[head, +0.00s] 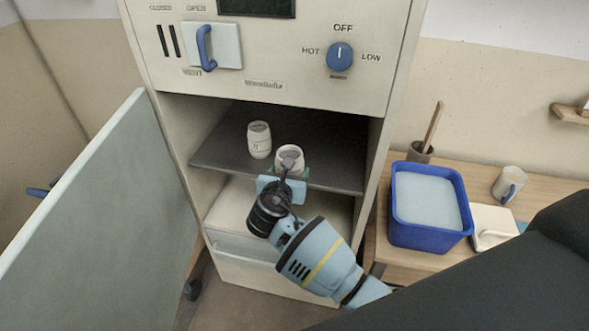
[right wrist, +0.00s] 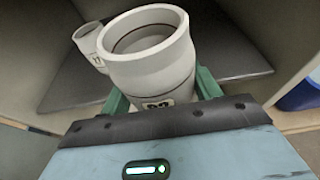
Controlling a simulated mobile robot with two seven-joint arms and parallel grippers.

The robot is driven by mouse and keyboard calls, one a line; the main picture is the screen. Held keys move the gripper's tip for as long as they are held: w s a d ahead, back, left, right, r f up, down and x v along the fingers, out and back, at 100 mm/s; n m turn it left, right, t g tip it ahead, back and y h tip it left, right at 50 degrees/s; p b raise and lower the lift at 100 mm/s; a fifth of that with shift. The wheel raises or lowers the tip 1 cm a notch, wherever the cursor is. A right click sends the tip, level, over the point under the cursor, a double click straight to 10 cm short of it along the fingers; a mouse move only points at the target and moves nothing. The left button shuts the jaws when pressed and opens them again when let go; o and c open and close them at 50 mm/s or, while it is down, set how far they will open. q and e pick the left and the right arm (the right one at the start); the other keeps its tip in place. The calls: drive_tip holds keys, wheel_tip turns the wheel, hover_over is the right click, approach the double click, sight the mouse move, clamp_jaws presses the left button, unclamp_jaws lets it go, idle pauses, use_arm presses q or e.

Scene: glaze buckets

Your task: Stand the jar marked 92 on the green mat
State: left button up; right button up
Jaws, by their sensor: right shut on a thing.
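A pale jar (head: 290,157) with a dark ring line is at the front of the kiln's dark shelf, between the green fingers of my right gripper (head: 287,172). In the right wrist view the jar (right wrist: 152,62) is upright and open-topped, with the fingers pressed on both sides. Its label (right wrist: 158,104) is partly hidden by the gripper's edge; it looks like 92. I cannot tell whether its base touches the shelf. A second pale jar (head: 259,140) stands behind and left of it, its label too small to read. No green mat shows. My left gripper is out of view.
The kiln door (head: 95,200) is swung open at left. The shelf (head: 335,172) is bare to the right. A wooden table at right holds a blue bucket (head: 404,222), a mug (head: 509,184), a white block (head: 493,226) and a pot (head: 419,152) with a stick.

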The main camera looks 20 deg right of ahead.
drive_tip(key=s+d+f+n+t+y, duration=0.1)
drive_tip(key=s+d+f+n+y, duration=0.2)
drive_tip(key=s, duration=0.5)
drive_tip(key=s+r+n+t+y, duration=0.1)
drive_tip(key=s+r+n+y, duration=0.2)
drive_tip(key=s, duration=0.9)
wheel_tip(320, 180, up, 2)
drive_tip(key=shift+s+a+n+y, duration=0.15)
drive_tip(key=shift+a+n+y, duration=0.15)
drive_tip(key=shift+y, duration=0.7)
drive_tip(key=shift+d, duration=0.15)
